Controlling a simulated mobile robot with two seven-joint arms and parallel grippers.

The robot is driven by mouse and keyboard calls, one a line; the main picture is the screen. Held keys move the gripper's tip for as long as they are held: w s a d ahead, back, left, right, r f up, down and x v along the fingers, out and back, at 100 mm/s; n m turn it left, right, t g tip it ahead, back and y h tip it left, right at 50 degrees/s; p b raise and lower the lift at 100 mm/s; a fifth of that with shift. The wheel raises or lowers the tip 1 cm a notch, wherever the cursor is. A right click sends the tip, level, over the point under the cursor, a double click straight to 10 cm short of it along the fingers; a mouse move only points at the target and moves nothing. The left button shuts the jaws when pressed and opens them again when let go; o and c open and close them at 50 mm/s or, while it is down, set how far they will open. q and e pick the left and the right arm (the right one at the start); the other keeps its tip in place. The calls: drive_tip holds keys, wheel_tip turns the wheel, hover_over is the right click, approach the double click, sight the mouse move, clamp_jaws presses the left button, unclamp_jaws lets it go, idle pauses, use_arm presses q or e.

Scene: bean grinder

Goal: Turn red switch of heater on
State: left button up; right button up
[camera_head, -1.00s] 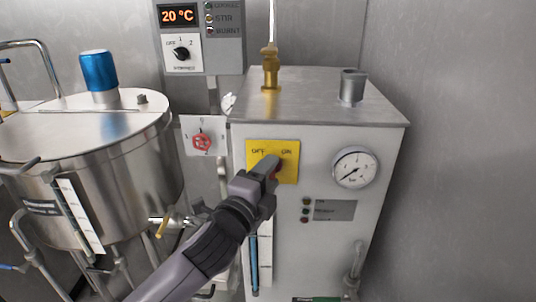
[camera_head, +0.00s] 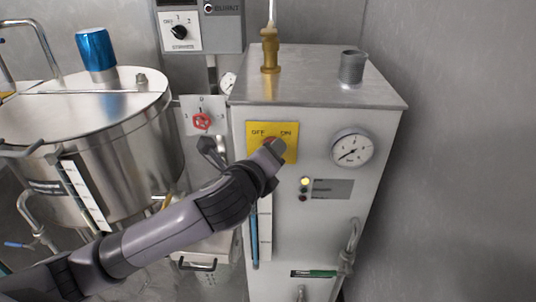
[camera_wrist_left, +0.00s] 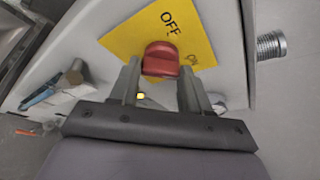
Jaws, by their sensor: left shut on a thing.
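The heater is the grey box cabinet (camera_head: 318,92) in the middle of the head view. Its yellow plate (camera_head: 284,128) is marked OFF at left and ON at right. The red switch (camera_wrist_left: 161,58) sits on this plate in the left wrist view; my gripper hides most of it in the head view. My left gripper (camera_head: 272,148) is at the plate, shut on the red switch, with one finger on each side of the knob (camera_wrist_left: 160,75). The upper lamp (camera_head: 305,181) on the heater front glows yellow. My right gripper is not in view.
A round pressure gauge (camera_head: 352,148) is right of the plate. A brass fitting (camera_head: 270,52) and a metal stub pipe (camera_head: 352,66) stand on the heater top. A steel tank (camera_head: 110,140) with a blue cap (camera_head: 96,50) stands at left. Bare wall lies at right.

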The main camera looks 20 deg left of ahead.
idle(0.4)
use_arm(q)
drive_tip(key=o, duration=1.1)
drive_tip(key=shift+c, duration=0.2)
drive_tip(key=shift+s, duration=0.15)
drive_tip(key=v, duration=0.7)
drive_tip(key=shift+d, duration=0.1)
